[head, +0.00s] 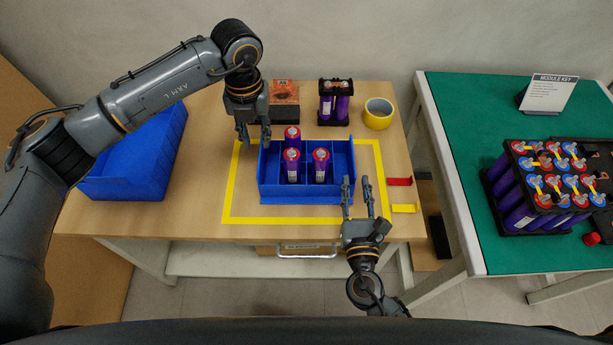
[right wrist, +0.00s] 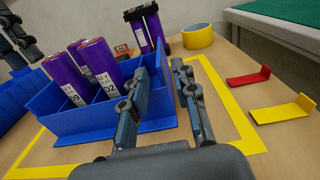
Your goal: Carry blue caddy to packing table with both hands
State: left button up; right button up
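The blue caddy (head: 305,197) stands upright on the wooden table (head: 120,222), inside a yellow taped square. It holds 3 purple cells with red tops (head: 320,165). My left gripper (head: 254,138) is open at the caddy's back left corner, its fingers on either side of the left wall's line. My right gripper (head: 358,190) is open at the caddy's front right corner. In the right wrist view, its fingers (right wrist: 160,95) show a gap, with the caddy's right end wall (right wrist: 157,70) seen partly between them. Contact cannot be told. No table is labelled as the packing table.
A blue bin (head: 135,160) is at left. A box (head: 284,100), a holder with purple cells (head: 334,105) and yellow tape (head: 378,113) stand behind the caddy. Red (head: 399,182) and yellow (head: 403,208) brackets lie at right. A green-topped table (head: 460,130) carrying a battery module stands across a gap.

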jog(key=shift+s, duration=1.95)
